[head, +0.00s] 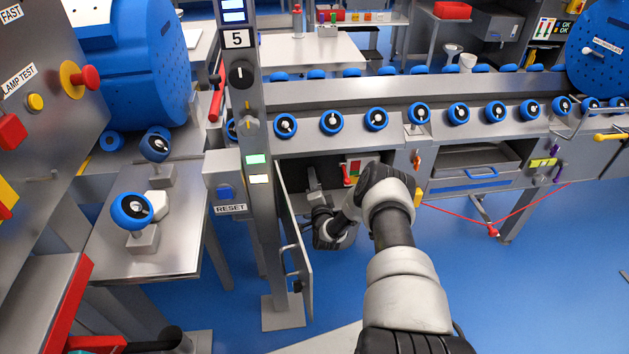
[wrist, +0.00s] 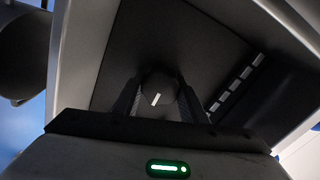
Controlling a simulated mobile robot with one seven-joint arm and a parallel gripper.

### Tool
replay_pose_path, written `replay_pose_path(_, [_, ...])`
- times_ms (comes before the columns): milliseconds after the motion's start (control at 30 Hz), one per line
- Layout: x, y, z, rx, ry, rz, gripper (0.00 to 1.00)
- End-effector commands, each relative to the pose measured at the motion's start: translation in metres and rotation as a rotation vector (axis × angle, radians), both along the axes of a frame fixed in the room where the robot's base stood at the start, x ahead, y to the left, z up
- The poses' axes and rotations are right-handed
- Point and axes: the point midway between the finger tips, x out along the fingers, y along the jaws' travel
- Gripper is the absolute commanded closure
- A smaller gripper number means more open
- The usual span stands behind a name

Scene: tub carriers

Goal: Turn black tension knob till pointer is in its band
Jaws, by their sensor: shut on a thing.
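In the wrist view a round black knob (wrist: 160,97) with a short white line sits between the two dark fingers of my gripper (wrist: 160,106). The fingers are shut on its sides. The white line leans slightly right of upright. In the head view my gripper (head: 313,182) reaches into the open cabinet (head: 290,172) under the conveyor, and I cannot make out the held knob there. I cannot identify a pointer or a band in either view. A row of pale slots (wrist: 236,82) shows on the dark surface right of the knob.
The cabinet door (head: 295,240) hangs open left of my arm. A grey post (head: 250,130) with another black knob (head: 241,74) stands beside it. A red switch (head: 354,168) is close right of my gripper. A red cord (head: 455,212) hangs at right.

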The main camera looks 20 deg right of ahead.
Motion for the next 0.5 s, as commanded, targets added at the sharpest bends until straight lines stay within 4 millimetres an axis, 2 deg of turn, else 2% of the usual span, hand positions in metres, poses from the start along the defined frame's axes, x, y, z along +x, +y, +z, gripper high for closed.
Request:
replay_pose_path(367, [-0.0015,0.0026,-0.0030,0.006,0.005,0.004,0.84])
replay_pose_path(400, [-0.0015,0.0026,-0.0030,0.005,0.005,0.004,0.56])
replay_pose_path(500, [-0.0013,0.0022,-0.0025,0.005,0.004,0.004,0.43])
